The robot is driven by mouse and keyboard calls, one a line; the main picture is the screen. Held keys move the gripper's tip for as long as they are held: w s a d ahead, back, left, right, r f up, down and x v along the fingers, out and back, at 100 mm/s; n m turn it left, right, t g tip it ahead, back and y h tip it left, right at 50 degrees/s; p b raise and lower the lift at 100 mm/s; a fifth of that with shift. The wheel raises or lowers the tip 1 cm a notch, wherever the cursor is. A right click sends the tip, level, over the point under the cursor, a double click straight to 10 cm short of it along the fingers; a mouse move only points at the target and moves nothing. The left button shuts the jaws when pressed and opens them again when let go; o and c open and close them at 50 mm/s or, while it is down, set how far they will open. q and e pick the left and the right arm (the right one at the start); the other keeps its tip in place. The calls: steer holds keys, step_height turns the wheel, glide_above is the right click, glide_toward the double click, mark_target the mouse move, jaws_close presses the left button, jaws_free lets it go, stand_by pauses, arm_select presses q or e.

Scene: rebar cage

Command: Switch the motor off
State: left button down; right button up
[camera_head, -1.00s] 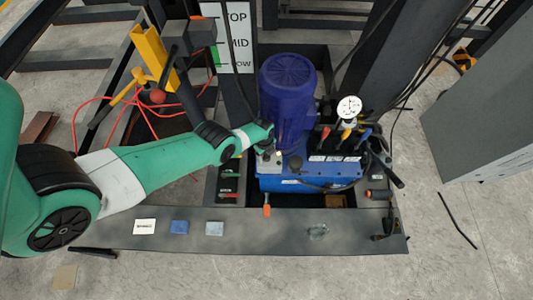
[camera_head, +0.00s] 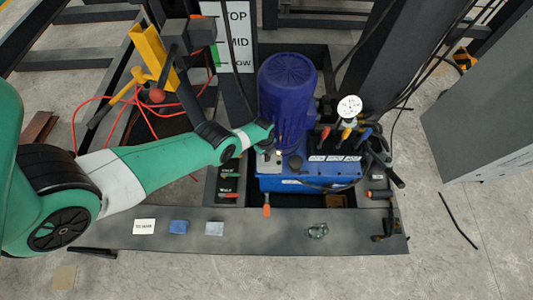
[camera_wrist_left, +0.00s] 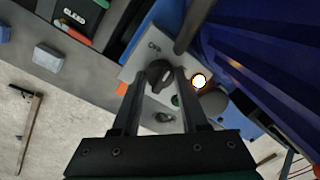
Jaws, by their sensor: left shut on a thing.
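The blue motor (camera_head: 288,90) stands upright on a blue power unit (camera_head: 310,177), and its ribbed side shows in the left wrist view (camera_wrist_left: 250,70). A grey control panel (camera_wrist_left: 140,62) beside it carries a black rotary switch knob (camera_wrist_left: 160,74), a glowing lamp (camera_wrist_left: 199,81) and a green button (camera_wrist_left: 175,100). My left gripper (camera_wrist_left: 164,76) is shut on the knob, one finger on each side. In the head view my left gripper (camera_head: 270,149) is at the panel, its fingers small and partly hidden. My right gripper is not in view.
Levers with coloured handles (camera_head: 346,134) and a round gauge (camera_head: 349,108) stand right of the motor. Dark posts and hanging cables crowd the back. A grey plate (camera_head: 270,236) with small cards lies in front. A grey cabinet (camera_head: 485,120) is at right.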

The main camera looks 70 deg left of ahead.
arm_select(q)
steer(key=shift+n, duration=0.3)
steer(key=n, duration=0.3)
steer(key=shift+n, duration=1.9)
steer(key=shift+c, duration=2.2)
jaws_free()
steer(key=shift+w, duration=0.1)
